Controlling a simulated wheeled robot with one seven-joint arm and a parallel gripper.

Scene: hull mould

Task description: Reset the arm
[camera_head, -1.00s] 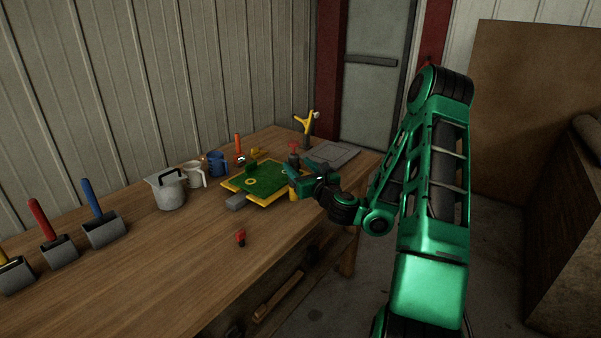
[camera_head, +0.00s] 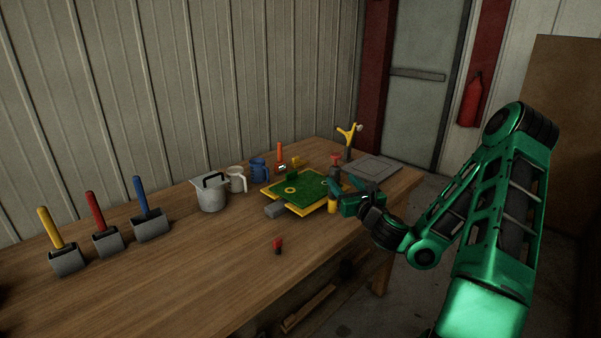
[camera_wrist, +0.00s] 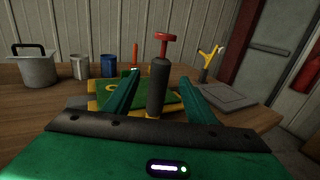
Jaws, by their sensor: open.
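My gripper (camera_head: 349,193) is at the right end of the wooden table, beside the green and yellow mould (camera_head: 300,190). In the wrist view its two green fingers (camera_wrist: 160,95) are apart. A dark cylinder with a red T-shaped top (camera_wrist: 159,78) stands upright between or just beyond the fingers; I cannot tell whether they touch it. In the head view this cylinder (camera_head: 335,168) is partly hidden by my gripper. My arm reaches in from the right with its elbow raised.
A grey pot (camera_head: 210,194), a white jug (camera_head: 236,180) and a blue mug (camera_head: 259,170) stand left of the mould. Several long-handled scoops (camera_head: 150,226) line the left. A small red-topped item (camera_head: 277,245) is near the front. A grey plate (camera_head: 374,168) and a yellow forked tool (camera_head: 348,140) are behind.

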